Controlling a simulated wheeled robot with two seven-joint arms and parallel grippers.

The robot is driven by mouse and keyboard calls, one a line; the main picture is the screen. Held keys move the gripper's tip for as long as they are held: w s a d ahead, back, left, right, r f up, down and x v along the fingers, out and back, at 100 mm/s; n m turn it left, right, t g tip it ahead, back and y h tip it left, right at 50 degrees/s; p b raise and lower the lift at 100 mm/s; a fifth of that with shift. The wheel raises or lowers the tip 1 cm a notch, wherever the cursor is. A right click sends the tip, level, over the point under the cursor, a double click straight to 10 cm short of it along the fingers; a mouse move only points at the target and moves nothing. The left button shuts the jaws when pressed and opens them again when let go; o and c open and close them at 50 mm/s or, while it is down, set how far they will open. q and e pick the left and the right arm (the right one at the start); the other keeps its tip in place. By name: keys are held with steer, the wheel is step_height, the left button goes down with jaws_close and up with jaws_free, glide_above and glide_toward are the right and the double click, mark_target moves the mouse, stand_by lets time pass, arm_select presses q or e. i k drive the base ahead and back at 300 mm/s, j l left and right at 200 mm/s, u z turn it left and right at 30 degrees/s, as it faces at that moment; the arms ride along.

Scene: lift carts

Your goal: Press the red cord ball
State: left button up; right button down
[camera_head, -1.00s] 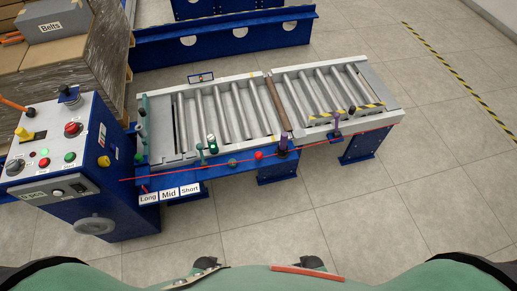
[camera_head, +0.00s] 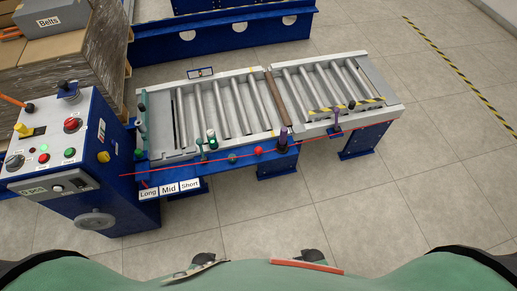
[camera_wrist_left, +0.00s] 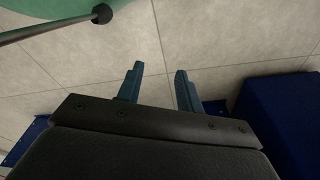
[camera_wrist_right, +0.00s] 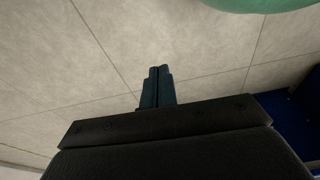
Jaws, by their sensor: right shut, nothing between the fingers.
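The red cord ball (camera_head: 259,151) sits on a thin red cord (camera_head: 230,158) strung along the near side of the roller conveyor (camera_head: 222,108). It is right of a green knob and just left of a dark upright post. My left gripper (camera_wrist_left: 159,70) is open and empty in the left wrist view, over the tiled floor. My right gripper (camera_wrist_right: 158,70) is shut with nothing in it in the right wrist view, also over floor. Neither gripper shows in the head view, and the ball shows in neither wrist view.
A blue control console (camera_head: 78,170) with buttons and a handwheel stands left of the conveyor. Long, Mid and Short labels (camera_head: 168,188) mark the conveyor's near edge. A blue beam (camera_head: 222,35) stands behind. Tiled floor (camera_head: 330,215) is clear before the conveyor and at right.

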mark_target(257, 150)
steer(key=i+l+u, duration=0.1)
steer(key=l+u, duration=0.25)
steer(key=l, duration=0.3)
steer(key=l+u, duration=0.35)
steer(key=l, duration=0.35)
steer(key=l+u, duration=0.35)
steer(key=l, duration=0.35)
